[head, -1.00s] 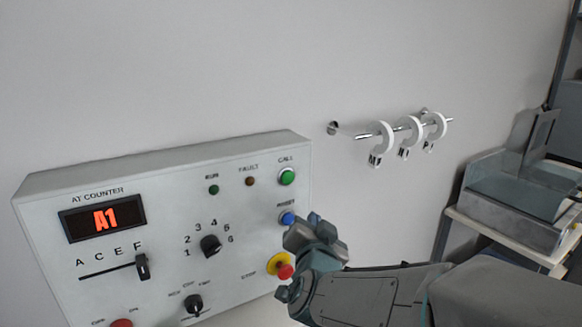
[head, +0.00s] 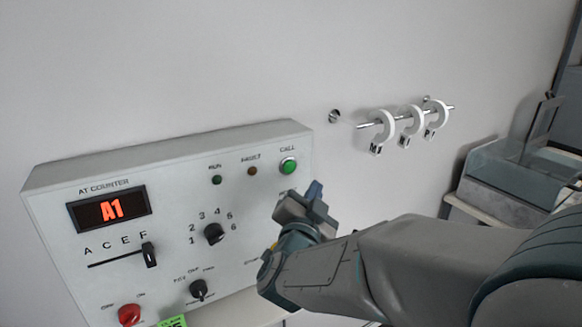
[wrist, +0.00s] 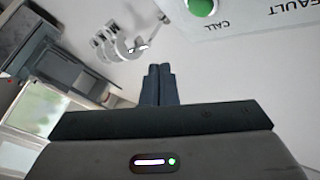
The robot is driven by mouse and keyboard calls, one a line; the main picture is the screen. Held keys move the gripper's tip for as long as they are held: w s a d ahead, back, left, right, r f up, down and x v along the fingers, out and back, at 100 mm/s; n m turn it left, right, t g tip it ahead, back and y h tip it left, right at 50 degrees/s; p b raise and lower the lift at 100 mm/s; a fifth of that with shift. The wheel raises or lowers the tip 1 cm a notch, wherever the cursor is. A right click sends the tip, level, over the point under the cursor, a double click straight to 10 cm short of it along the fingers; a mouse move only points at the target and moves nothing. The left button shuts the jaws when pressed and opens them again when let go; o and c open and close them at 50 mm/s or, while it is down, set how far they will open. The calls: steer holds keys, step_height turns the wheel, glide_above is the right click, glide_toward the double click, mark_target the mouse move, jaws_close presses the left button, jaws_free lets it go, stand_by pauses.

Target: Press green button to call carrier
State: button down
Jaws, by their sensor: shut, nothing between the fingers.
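The green CALL button (head: 288,166) is at the top right of the grey control panel (head: 240,150). It also shows at the top of the wrist view (wrist: 201,7). My gripper (head: 314,190) is just below and to the right of the button in the head view, apart from it. Its fingers (wrist: 158,72) are shut together with nothing between them. My gripper and arm hide the blue button and the stop button on the panel's lower right.
The panel also has a red display reading A1 (head: 112,208), a slider (head: 149,254), a numbered dial (head: 214,234), a lower knob (head: 198,289) and a red switch (head: 129,314). A wall rail (head: 400,122) holds three white ring tags. A grey tray (head: 515,180) stands at the right.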

mark_target(294, 176)
steer(key=shift+w+a, duration=0.65)
steer(key=shift+w, duration=0.35)
steer(key=shift+w+a, duration=0.7)
steer(key=shift+w, duration=0.3)
steer(key=shift+w+a, duration=0.65)
steer(key=shift+w, duration=0.35)
steer(key=shift+w, duration=0.1)
steer(key=shift+w+a, duration=0.25)
